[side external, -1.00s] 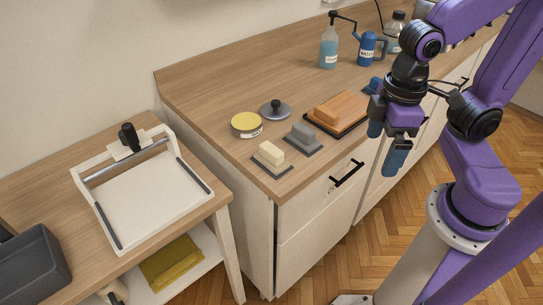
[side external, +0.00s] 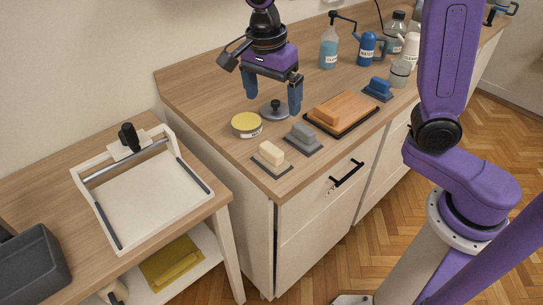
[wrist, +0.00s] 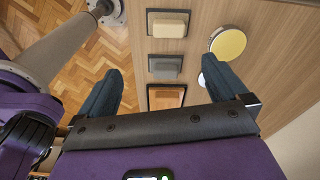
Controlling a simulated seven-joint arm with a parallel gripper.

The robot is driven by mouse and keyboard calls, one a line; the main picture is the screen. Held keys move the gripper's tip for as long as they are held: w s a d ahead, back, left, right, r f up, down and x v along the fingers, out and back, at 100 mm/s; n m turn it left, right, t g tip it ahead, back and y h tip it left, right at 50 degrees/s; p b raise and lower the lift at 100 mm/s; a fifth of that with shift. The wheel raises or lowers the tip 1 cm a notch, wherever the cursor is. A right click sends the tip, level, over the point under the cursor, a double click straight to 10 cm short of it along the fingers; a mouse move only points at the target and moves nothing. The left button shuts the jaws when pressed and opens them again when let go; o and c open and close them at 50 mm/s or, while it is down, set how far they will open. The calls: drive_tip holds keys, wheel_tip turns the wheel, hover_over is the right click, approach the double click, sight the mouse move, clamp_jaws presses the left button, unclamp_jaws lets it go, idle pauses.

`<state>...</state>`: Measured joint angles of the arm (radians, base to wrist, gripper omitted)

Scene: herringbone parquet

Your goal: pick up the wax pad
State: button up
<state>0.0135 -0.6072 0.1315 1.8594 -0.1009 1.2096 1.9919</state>
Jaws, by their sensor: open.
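No pad carries a readable name. The cream block (side external: 271,154) on a dark tray at the counter's front corner may be the wax pad; it also shows at the top of the wrist view (wrist: 168,24). Behind it is a round yellow-topped tin (side external: 246,124) with a small label, seen too in the wrist view (wrist: 228,43). In the wrist view the fingers (wrist: 166,75) are wide apart.
A grey block (side external: 302,132) on a tray sits right of the cream one, then an orange block (side external: 339,107) and a blue one (side external: 378,87). Bottles (side external: 328,50) stand at the back. The lower left table holds a white framed board (side external: 150,200).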

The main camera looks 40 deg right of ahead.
drive_tip(key=w+m, duration=0.1)
drive_tip(key=m, duration=0.1)
hover_over(271, 148)
drive_tip(key=f, duration=1.1)
drive_tip(key=shift+s+a, duration=0.15)
drive_tip(key=shift+s, duration=0.1)
drive_tip(key=shift+w+d+f, duration=0.1)
drive_tip(key=shift+f, duration=1.45)
drive_tip(key=shift+w+d+f, duration=0.1)
drive_tip(key=shift+f, duration=1.45)
drive_tip(key=c, duration=1.1)
